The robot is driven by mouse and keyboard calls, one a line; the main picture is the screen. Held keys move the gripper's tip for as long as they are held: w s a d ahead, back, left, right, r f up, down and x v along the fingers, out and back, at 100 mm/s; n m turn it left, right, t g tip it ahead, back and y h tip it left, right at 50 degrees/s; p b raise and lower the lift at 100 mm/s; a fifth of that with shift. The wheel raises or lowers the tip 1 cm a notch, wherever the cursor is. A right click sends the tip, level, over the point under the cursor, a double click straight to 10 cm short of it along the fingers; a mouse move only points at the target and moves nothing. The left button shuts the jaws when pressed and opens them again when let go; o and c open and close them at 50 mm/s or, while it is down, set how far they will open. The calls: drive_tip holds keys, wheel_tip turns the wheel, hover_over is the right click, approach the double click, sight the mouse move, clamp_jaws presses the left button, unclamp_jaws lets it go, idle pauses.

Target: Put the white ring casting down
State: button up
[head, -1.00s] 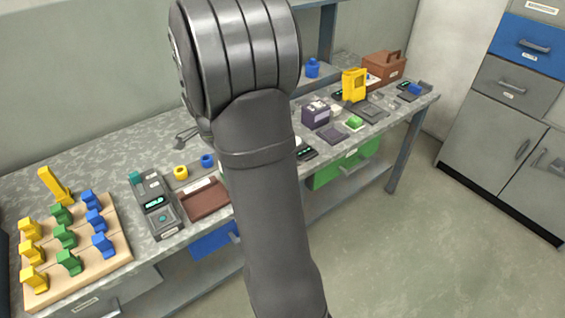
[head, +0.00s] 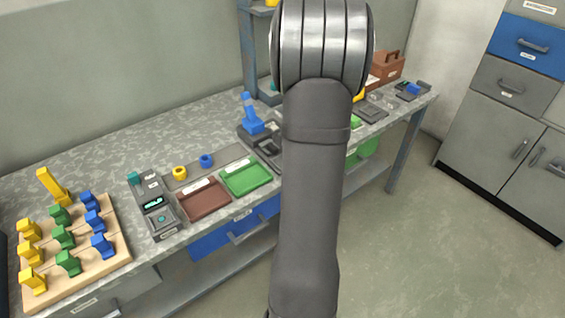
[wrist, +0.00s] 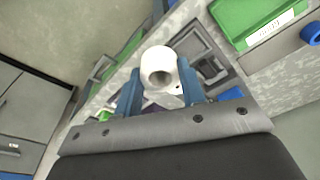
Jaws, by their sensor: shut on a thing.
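The white ring casting (wrist: 158,72) is between the blue fingers of my gripper (wrist: 162,88) in the wrist view, its round opening facing the camera. My gripper is shut on it. The casting appears held above the bench; its exact height is hard to tell. In the head view my arm hides both gripper and casting.
A green tray (head: 246,178) and a brown tray (head: 203,199) lie at the bench's front edge. Yellow (head: 180,172) and blue (head: 206,161) rings sit behind them. A blue-handled device (head: 252,118) stands close to my arm. The bench behind the rings is clear.

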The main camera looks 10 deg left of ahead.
drive_tip(key=shift+n, duration=0.9)
drive_tip(key=w+a+f, duration=0.1)
drive_tip(key=a+f, duration=0.1)
drive_tip(key=w+a+f, duration=0.4)
drive_tip(key=a+f, duration=0.1)
drive_tip(key=shift+w, duration=0.1)
drive_tip(key=shift+f, duration=2.05)
drive_tip(key=o, duration=0.6)
drive_tip(key=shift+f, duration=0.2)
drive_tip(key=shift+c, duration=0.2)
drive_tip(key=o, duration=0.4)
drive_tip(key=shift+o, duration=0.2)
drive_tip(key=shift+r, duration=0.1)
